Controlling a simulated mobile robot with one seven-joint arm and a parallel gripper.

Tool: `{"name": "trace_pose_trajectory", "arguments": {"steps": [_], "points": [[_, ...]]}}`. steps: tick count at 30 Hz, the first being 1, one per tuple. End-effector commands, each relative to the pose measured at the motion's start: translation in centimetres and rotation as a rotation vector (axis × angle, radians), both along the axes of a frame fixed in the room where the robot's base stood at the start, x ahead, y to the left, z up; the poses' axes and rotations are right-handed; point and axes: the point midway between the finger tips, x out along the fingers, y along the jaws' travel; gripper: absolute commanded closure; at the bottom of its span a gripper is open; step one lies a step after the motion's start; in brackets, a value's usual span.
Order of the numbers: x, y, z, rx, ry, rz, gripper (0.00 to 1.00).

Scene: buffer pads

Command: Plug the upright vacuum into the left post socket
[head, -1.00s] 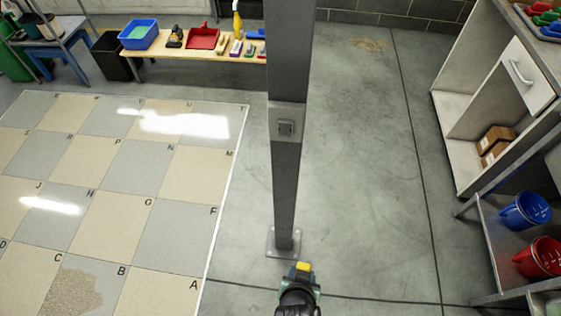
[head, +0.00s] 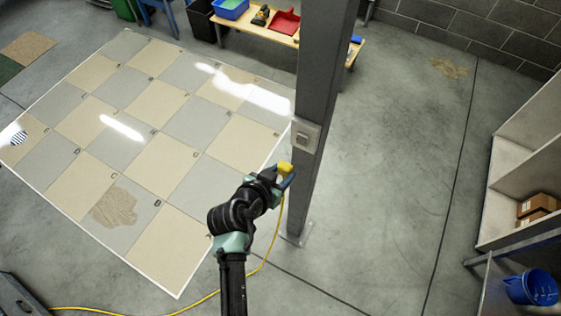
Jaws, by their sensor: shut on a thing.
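The post (head: 325,90) is a grey metal column in the middle of the head view, standing on a floor plate. A grey socket box (head: 303,136) is fixed to its near face. My gripper (head: 284,172) is shut on a yellow plug (head: 286,168), a little below the socket box in the picture. I cannot tell how far apart the plug and socket are in depth. A yellow cord (head: 272,240) hangs from the plug to the floor and runs off to the lower left. The upright vacuum is not recognisable in view.
A lettered tile mat (head: 165,215) with a sandy patch lies at left. A wooden bench (head: 345,50) with a blue bin (head: 231,9) and red dustpan (head: 286,21) stands behind. Shelving with boxes (head: 537,206) and a blue bucket (head: 531,288) is at right.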

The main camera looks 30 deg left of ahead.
Motion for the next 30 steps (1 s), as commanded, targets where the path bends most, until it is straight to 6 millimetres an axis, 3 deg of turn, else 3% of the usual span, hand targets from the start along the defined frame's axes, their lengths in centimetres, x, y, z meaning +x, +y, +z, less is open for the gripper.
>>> {"name": "trace_pose_trajectory", "arguments": {"steps": [19,30], "points": [[5.7,0.0,0.2,0.001,-0.007,-0.001,1.0],[6.7,0.0,0.3,0.001,-0.006,0.0,1.0]]}}
